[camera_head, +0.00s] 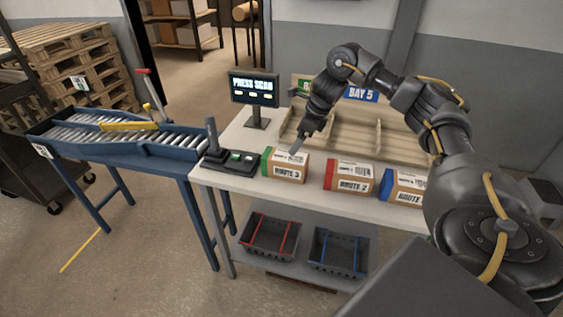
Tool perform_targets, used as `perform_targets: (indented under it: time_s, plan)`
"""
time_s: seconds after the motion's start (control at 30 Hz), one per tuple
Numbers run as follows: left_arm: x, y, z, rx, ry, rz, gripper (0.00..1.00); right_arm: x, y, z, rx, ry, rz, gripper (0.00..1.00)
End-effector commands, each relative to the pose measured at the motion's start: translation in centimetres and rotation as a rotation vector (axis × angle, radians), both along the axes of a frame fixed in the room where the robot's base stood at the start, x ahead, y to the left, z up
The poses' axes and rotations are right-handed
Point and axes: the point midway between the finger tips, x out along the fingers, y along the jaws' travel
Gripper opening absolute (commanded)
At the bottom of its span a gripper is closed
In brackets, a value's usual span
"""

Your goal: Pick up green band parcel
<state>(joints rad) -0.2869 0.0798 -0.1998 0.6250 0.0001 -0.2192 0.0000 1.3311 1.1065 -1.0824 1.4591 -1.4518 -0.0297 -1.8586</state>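The green band parcel (288,167) is a small brown box with a green band at its left end and a white label. It stands on the table at the left of a row of parcels. My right gripper (297,147) reaches in from the right and points down at the parcel's top back edge. Its fingers overlap in this view, so I cannot tell whether they are open or touch the box. My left gripper is not in view.
A red band parcel (348,176) and a blue band parcel (402,187) stand to the right. A scanner base (232,161) and a screen (254,90) are left. A wooden divider rack (352,132) stands behind. A roller conveyor (128,135) is further left.

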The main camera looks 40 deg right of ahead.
Motion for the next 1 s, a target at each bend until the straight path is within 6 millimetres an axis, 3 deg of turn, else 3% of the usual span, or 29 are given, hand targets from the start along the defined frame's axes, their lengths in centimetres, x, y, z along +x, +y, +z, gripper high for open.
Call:
perform_targets:
  time_s: [0.1, 0.27, 0.63, 0.8, 1.0]
  plan:
    - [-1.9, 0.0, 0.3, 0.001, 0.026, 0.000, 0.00, 0.9, 1.0, -1.5, 0.001, 0.005, 0.010, 0.91]
    - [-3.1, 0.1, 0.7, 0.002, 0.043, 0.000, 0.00, 1.7, 1.6, -3.7, 0.001, 0.004, 0.011, 0.91]
    - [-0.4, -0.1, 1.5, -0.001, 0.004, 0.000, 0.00, 2.0, 1.8, -5.5, 0.001, 0.003, 0.005, 0.91]
    - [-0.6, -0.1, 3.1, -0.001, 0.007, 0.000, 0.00, 2.3, 2.5, -7.9, 0.002, 0.005, 0.006, 0.91]
    - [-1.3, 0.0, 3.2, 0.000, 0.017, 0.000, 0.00, 2.9, 2.8, -9.8, 0.001, 0.001, 0.005, 0.91]
